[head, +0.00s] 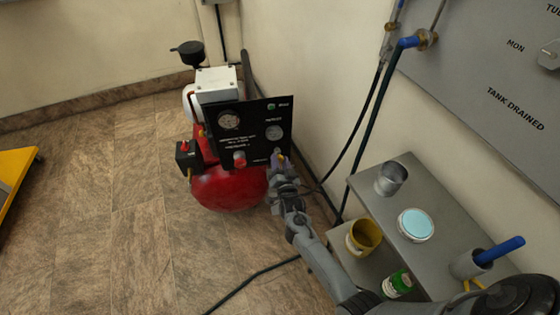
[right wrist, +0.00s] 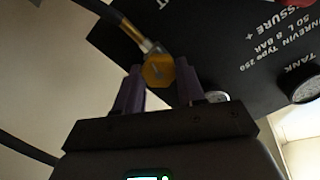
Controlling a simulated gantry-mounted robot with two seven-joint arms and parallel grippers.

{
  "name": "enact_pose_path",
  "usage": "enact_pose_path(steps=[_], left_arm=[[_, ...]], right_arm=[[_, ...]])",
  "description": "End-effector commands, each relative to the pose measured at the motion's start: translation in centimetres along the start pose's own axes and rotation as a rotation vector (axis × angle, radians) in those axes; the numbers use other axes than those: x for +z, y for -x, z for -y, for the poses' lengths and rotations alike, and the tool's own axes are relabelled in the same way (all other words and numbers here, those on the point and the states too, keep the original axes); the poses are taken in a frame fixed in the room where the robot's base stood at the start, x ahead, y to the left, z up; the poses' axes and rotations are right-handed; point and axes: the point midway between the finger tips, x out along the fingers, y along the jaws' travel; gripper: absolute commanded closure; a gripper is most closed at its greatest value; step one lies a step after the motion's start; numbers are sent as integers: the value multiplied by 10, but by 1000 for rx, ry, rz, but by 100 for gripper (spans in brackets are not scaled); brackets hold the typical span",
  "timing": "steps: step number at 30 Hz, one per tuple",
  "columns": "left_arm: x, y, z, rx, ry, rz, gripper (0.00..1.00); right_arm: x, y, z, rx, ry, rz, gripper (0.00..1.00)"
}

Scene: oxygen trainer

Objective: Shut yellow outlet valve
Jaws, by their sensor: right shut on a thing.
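The yellow outlet valve (right wrist: 158,71) shows in the right wrist view as a yellow knob at the edge of the black panel (right wrist: 240,60), with a brass fitting and dark hose behind it. My right gripper (right wrist: 158,85) has its two purple fingers on either side of the knob and is shut on it. In the head view the right gripper (head: 280,162) reaches the lower right corner of the black panel (head: 250,138) on the red compressor (head: 228,188). The valve is mostly hidden there by the fingers. My left gripper is not in view.
Dark hoses (head: 352,150) run down the wall.

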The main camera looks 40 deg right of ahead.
Motion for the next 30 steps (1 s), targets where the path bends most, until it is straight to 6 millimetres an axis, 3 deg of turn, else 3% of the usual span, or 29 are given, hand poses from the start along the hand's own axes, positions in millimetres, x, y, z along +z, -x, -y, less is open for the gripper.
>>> enact_pose_path(steps=[12, 30], left_arm=[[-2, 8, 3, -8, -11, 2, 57], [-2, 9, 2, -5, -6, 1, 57]], right_arm=[[0, 0, 0, 0, -262, 0, 91], [0, 0, -1, -1, -330, 0, 91]])
